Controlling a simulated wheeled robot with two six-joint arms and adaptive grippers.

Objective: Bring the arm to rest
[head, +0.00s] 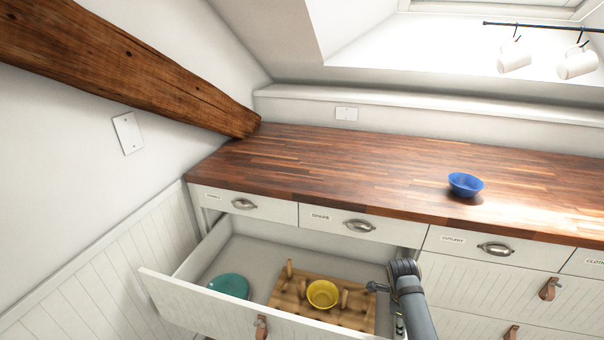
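My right gripper (374,287) is at the right end of an open drawer, with my arm coming in from the bottom right. It points left, beside the wooden peg rack in the drawer, and I see nothing clearly held in it. Its fingers are too small and dark to show whether they are open or shut. My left gripper is not in view.
The open drawer (200,300) holds a teal plate (228,287), a wooden peg board (290,300) and a yellow bowl (322,294). A blue bowl (466,184) stands on the wooden counter (340,165). White mugs (514,57) hang from a rail. A beam (120,70) slopes at left.

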